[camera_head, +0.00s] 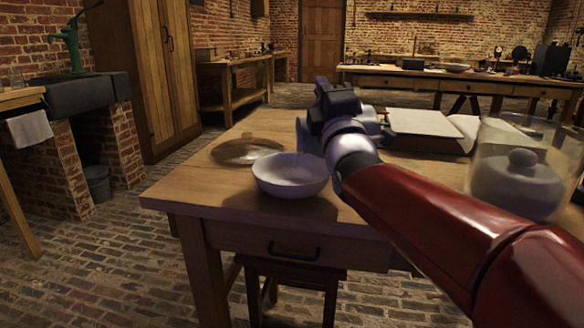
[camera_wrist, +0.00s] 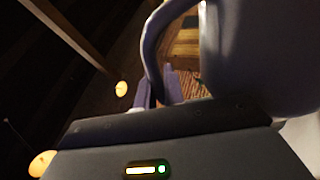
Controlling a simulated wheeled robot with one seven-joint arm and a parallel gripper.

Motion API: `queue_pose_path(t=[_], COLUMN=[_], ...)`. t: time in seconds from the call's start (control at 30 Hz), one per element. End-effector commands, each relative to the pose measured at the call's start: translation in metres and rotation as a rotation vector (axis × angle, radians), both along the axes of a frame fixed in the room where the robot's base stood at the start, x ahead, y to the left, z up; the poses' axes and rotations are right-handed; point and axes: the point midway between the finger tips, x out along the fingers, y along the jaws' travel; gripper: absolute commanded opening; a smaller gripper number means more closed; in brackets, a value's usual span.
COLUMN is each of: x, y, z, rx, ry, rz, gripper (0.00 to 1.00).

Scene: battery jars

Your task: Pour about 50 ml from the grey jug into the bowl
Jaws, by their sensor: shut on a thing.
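A white bowl (camera_head: 290,187) stands on the wooden table near its front left edge. My gripper (camera_head: 334,100) is above and just right of the bowl, with my forearm reaching in from the lower right. It is shut on the grey jug (camera_head: 309,137), which shows as a pale strip beside the wrist above the bowl's back right rim. In the wrist view the jug (camera_wrist: 255,55) fills the upper right, and its curved handle (camera_wrist: 149,45) runs down to the fingers (camera_wrist: 164,88). The jug's mouth and contents are hidden, and I cannot tell its exact tilt.
A round wooden lid or board (camera_head: 247,151) lies behind and left of the bowl. A glass jar (camera_head: 520,135) with a pale knobbed object inside stands at the right. A white-topped flat item (camera_head: 424,123) lies at the back. The table's front left corner is clear.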

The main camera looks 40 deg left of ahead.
Motion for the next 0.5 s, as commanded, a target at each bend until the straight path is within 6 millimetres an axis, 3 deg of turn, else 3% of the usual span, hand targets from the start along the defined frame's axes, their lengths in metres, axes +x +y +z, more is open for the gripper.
queue_pose_path(t=[0.03, 0.07, 0.13, 0.4, 0.5], x=[0.012, 0.021, 0.037, 0.050, 0.057], y=[-0.009, -0.017, -0.028, -0.038, -0.042], z=[-0.003, 0.012, 0.001, -0.004, 0.003], rx=[0.048, 0.099, 0.163, 0.210, 0.250], ry=[0.066, 0.129, 0.219, 0.291, 0.353], rz=[-0.002, 0.000, 0.008, 0.018, 0.020], gripper=[0.00, 0.00, 0.00, 0.00, 0.00])
